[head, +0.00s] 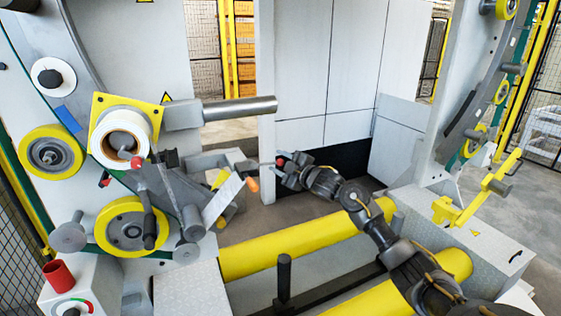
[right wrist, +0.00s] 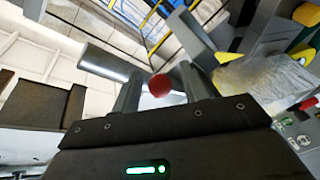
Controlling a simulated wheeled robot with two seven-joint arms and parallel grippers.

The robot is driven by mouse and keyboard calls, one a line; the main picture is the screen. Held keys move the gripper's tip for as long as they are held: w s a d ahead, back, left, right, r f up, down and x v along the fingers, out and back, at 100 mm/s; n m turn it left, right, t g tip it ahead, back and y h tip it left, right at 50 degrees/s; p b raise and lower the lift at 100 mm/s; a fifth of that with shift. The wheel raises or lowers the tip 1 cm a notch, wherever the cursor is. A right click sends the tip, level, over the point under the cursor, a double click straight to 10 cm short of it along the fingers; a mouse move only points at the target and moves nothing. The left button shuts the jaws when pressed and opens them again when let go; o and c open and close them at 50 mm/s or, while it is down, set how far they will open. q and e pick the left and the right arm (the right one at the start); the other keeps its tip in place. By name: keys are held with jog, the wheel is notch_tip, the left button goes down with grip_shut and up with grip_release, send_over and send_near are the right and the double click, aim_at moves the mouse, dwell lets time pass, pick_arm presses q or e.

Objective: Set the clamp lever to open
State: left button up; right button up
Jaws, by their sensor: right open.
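The clamp lever shows in the head view as a thin rod with a red ball knob (head: 280,161) at its right end, reaching out from the grey bracket beside the wrapping machine. My right gripper (head: 285,170) is at the knob, its arm coming in from the lower right. In the right wrist view the red knob (right wrist: 159,85) appears between the two fingers of the open gripper (right wrist: 160,88). I cannot tell whether either finger touches it. The rod behind the knob is mostly hidden in the wrist view. My left gripper is not in view.
A grey steel cylinder (head: 238,110) sticks out above the lever. An orange-tipped handle (head: 252,184) lies just below and left of the knob. A white roll (head: 122,138) and yellow wheels (head: 130,228) are on the machine at left. Yellow rollers (head: 290,246) run below.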

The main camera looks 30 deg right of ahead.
grip_shut()
jog(key=shift+f, duration=0.1)
dwell(0.3)
jog(key=a+f+m+t+h+b, duration=0.4)
jog(key=a+f+m, duration=0.4)
jog(key=m, duration=1.2)
jog(key=shift+w+f+m+h+b, duration=0.2)
jog(key=shift+m+h+b, duration=0.1)
jog(key=shift+h+b, duration=0.5)
grip_release()
